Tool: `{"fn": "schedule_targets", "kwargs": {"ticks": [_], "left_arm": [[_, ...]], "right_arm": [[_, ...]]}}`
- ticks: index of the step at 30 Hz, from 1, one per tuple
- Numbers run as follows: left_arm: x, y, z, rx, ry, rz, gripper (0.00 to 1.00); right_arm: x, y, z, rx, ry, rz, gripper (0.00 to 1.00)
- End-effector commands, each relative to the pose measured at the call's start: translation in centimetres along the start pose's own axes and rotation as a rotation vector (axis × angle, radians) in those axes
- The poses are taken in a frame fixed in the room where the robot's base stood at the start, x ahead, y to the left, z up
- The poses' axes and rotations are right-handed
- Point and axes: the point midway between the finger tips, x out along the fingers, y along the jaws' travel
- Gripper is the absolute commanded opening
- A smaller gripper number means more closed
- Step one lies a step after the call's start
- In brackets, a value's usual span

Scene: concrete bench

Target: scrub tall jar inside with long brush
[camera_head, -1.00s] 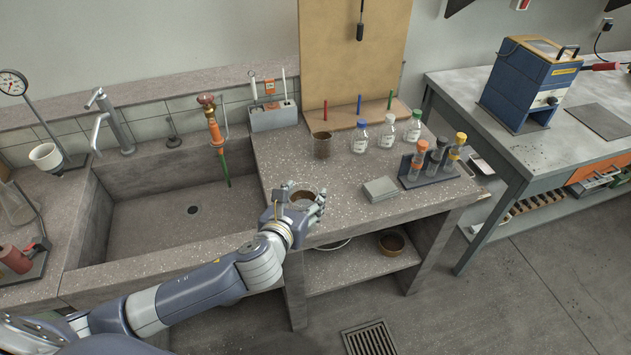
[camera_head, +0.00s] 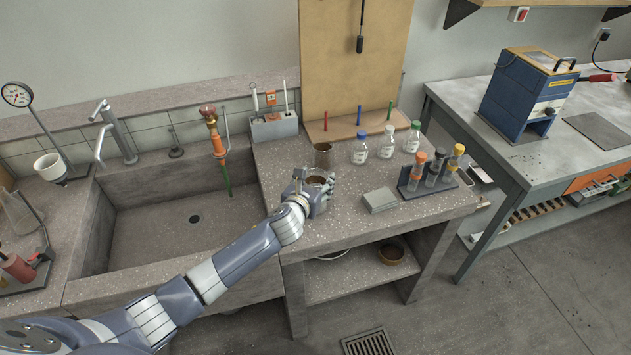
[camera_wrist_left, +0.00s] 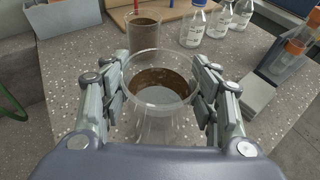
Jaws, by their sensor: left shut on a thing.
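A clear glass jar (camera_wrist_left: 160,95) with a brown band of dirt on its inner wall stands upright between the fingers of my left gripper (camera_head: 316,190). The gripper is shut on it, with a finger on each side in the left wrist view. I cannot tell whether its base touches the counter. A second clear glass jar (camera_head: 323,156) with brown dirt inside stands behind it, apart from the gripper. Thin white-handled tools (camera_head: 286,96) stand in a grey holder (camera_head: 273,127); I cannot tell whether one is the long brush. My right gripper is not in view.
The sink (camera_head: 150,225) lies to the left, with a tap (camera_head: 112,125). Capped bottles (camera_head: 387,146) and a rack of capped tubes (camera_head: 425,185) stand right of the jars, near a grey block (camera_head: 380,201).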

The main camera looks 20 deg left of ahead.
Motion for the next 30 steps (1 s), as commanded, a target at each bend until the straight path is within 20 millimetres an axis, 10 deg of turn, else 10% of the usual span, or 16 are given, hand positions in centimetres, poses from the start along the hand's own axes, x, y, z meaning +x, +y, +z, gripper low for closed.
{"fn": "schedule_targets", "kwargs": {"ticks": [12, 13, 15, 30], "left_arm": [[0.26, 0.02, -0.43, 0.001, -0.005, 0.000, 0.00], [0.22, 0.04, -0.48, 0.001, -0.003, 0.000, 0.63], [0.21, 0.03, -0.47, 0.001, -0.003, 0.000, 0.76], [-0.55, 0.07, -0.27, 0.002, -0.002, 0.000, 0.76]], "right_arm": [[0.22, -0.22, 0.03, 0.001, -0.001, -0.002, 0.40], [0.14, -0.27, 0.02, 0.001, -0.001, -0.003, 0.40], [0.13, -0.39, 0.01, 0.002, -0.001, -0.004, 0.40], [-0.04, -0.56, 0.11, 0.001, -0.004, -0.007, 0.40]]}}
